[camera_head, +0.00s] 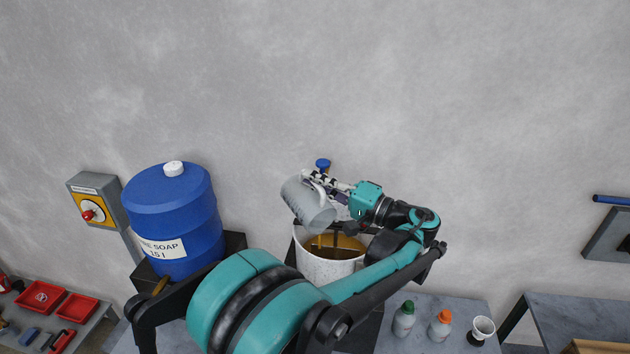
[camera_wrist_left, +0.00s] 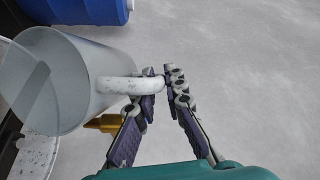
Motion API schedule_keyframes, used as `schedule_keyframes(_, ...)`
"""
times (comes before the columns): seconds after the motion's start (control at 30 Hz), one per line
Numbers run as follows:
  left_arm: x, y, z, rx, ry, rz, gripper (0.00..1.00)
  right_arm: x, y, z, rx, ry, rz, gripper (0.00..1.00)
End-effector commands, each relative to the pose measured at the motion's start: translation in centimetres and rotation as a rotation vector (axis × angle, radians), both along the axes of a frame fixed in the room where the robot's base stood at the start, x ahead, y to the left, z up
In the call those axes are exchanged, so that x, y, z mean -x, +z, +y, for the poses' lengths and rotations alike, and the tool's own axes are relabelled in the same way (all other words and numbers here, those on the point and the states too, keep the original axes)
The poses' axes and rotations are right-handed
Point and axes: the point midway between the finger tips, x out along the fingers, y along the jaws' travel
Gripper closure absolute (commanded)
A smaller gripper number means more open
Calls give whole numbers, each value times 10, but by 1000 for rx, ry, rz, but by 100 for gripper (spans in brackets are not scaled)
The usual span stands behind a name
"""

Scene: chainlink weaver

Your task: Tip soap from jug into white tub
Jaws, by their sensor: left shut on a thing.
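A pale grey jug (camera_head: 308,205) is tilted above the white speckled tub (camera_head: 322,268), its mouth facing down over the tub. Brown liquid (camera_head: 335,247) and a dark upright part show inside the tub. My left gripper (camera_head: 320,181) is shut on the jug's handle; the wrist view shows the fingers (camera_wrist_left: 160,86) at the handle's outer side and the jug (camera_wrist_left: 72,85) to the left. I cannot make out a stream of soap from the jug. The tub's speckled rim (camera_wrist_left: 38,152) shows partly below the jug. My right gripper is not in view.
A blue soap drum (camera_head: 172,215) with a white cap stands left of the tub. Red trays (camera_head: 78,308) lie far left. A wall is behind.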

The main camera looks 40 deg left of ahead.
Motion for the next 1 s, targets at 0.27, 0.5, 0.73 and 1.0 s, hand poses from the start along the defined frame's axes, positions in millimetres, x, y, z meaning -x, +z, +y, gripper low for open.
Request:
schedule_keyframes(0.27,0,0,-1,-4,0,-2,100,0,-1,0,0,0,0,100)
schedule_keyframes(0.5,1,0,-5,-33,-1,-9,100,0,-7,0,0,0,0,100)
schedule_keyframes(0.73,2,1,-6,-40,0,-12,100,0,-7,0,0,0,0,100)
schedule_keyframes(1.0,1,1,-6,-39,-1,-12,100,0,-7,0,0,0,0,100)
